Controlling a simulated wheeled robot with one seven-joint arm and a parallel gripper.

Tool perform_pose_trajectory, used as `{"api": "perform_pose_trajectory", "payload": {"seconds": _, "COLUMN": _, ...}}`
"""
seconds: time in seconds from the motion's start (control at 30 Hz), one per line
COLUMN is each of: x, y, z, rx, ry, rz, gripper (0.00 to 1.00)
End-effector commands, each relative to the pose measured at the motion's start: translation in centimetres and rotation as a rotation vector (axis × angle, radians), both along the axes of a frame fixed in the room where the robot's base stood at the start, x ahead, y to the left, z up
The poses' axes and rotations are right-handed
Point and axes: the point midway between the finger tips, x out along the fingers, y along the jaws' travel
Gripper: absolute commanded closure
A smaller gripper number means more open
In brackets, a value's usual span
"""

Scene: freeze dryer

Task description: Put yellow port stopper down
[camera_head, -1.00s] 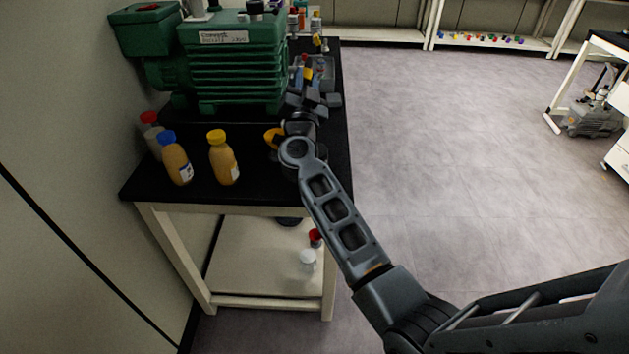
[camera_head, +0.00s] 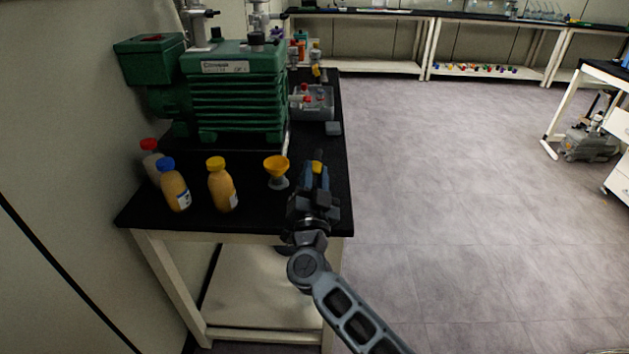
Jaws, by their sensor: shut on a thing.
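The yellow port stopper (camera_head: 317,167) shows as a small yellow piece at the tip of my gripper (camera_head: 316,175). My gripper is shut on it, above the right part of the black tabletop (camera_head: 255,217), near the right edge. The fingers hide most of the stopper, and I cannot tell whether it touches the tabletop.
Bottles with a yellow cap (camera_head: 222,186), a blue cap (camera_head: 174,187) and a red cap (camera_head: 151,158) stand further left. A green pump (camera_head: 235,95) fills the back.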

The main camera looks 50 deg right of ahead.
Motion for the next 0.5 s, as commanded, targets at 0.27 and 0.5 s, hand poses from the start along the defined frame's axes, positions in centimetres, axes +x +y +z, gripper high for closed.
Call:
{"api": "perform_pose_trajectory", "payload": {"seconds": 0.27, "x": 0.03, "y": 0.02, "z": -0.77, "rx": -0.001, "ry": -0.001, "rz": 0.001, "gripper": 1.0}}
{"api": "perform_pose_trajectory", "payload": {"seconds": 0.5, "x": 0.03, "y": -0.01, "z": -1.23, "rx": -0.001, "ry": 0.0, "rz": 0.001, "gripper": 1.0}}
